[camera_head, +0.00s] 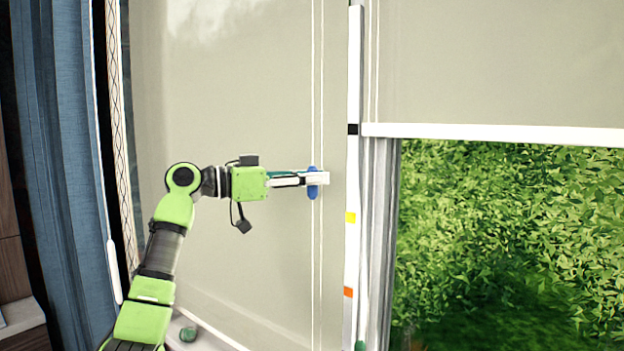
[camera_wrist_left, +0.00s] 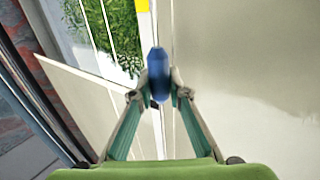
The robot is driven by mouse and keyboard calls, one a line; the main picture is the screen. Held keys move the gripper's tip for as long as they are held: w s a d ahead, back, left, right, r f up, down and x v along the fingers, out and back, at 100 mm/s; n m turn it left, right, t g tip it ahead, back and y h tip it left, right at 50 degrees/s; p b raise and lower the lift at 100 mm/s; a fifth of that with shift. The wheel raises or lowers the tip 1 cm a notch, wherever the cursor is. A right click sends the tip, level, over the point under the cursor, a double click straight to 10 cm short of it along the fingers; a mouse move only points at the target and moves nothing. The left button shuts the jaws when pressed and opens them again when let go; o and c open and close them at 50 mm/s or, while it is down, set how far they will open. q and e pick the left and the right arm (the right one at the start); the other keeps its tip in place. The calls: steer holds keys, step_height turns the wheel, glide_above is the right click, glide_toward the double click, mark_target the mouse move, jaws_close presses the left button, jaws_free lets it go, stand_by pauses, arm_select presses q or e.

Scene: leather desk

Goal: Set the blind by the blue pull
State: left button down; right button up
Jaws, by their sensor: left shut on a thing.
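The blue pull (camera_head: 313,192) hangs on a thin white cord in front of the beige left blind (camera_head: 230,100). My left gripper (camera_head: 318,178) is shut on the blue pull; part of the pull shows above and below the fingers. In the left wrist view the blue pull (camera_wrist_left: 158,75) sits between the two fingertips. The right blind (camera_head: 500,60) is partly raised, its white bottom rail (camera_head: 490,133) about level with the black mark (camera_head: 352,129) on the white upright strip (camera_head: 353,180). The strip also bears a yellow mark (camera_head: 350,217) and an orange mark (camera_head: 348,291). My right gripper is out of view.
Green foliage (camera_head: 500,230) shows through the opening below the right blind. A blue curtain (camera_head: 55,150) hangs at the far left, beside a white pull (camera_head: 112,265). Another green piece (camera_head: 360,346) shows at the strip's foot.

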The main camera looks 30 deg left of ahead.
arm_select(q)
steer(key=shift+s+a+r, duration=0.1)
steer(key=shift+a+r, duration=0.05)
steer(key=shift+r, duration=0.35)
steer(key=c, duration=1.9)
jaws_free()
steer(key=shift+f, duration=0.15)
steer(key=shift+f, duration=0.1)
steer(key=v, duration=1.1)
steer(key=shift+s+a, duration=0.25)
steer(key=shift+s, duration=0.05)
